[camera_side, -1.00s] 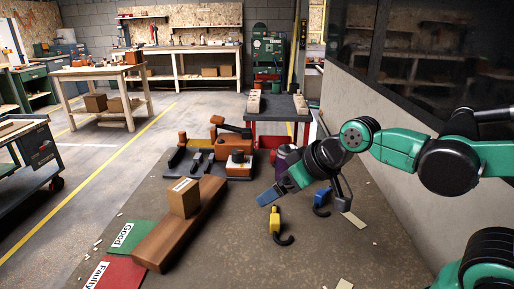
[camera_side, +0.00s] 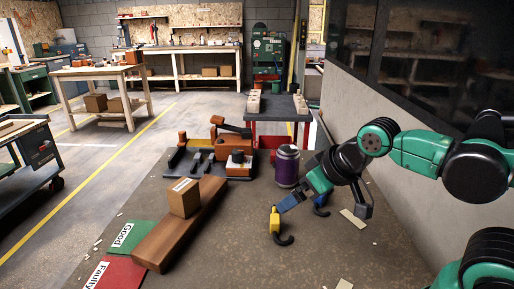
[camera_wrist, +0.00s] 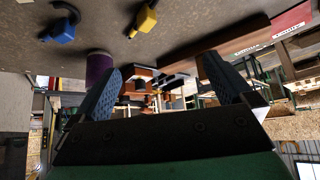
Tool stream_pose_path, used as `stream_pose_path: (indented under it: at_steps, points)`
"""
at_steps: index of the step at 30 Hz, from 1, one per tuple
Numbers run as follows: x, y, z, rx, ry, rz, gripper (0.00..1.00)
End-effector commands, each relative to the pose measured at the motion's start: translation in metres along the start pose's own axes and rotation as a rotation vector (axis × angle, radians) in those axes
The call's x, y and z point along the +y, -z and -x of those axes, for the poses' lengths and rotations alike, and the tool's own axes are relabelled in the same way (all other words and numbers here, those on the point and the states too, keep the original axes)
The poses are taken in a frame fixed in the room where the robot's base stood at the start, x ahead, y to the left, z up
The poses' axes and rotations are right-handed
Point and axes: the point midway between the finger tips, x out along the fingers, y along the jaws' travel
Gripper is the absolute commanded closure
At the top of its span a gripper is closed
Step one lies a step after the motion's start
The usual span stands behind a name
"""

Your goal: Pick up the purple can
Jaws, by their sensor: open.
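The purple can (camera_side: 287,168) stands upright on the worktable, right of the dark toolbox-like fixture. It also shows in the wrist view (camera_wrist: 98,68), just outside the left finger, partly hidden by it. My gripper (camera_side: 284,206) is open and empty, low over the table on the near side of the can. In the wrist view its two blue fingers are wide apart (camera_wrist: 163,70), and the can is not between them.
A yellow hook (camera_side: 275,222) lies close by my fingers, and a blue hook (camera_side: 321,203) lies behind my wrist. A long wooden beam (camera_side: 185,228) with a box (camera_side: 184,197) lies left. A fixture (camera_side: 222,158) stands left of the can. A wall borders the right.

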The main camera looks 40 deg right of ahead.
Motion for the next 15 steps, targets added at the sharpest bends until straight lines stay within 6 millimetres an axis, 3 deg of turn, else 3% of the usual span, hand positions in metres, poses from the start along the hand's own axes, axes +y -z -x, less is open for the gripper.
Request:
stream_pose_path:
  at_steps: [8,15]
  points:
    - [0.0,0.002,0.002,0.0,0.0,0.0,0.0]
    - [0.0,0.02,0.027,0.0,0.0,0.0,0.0]
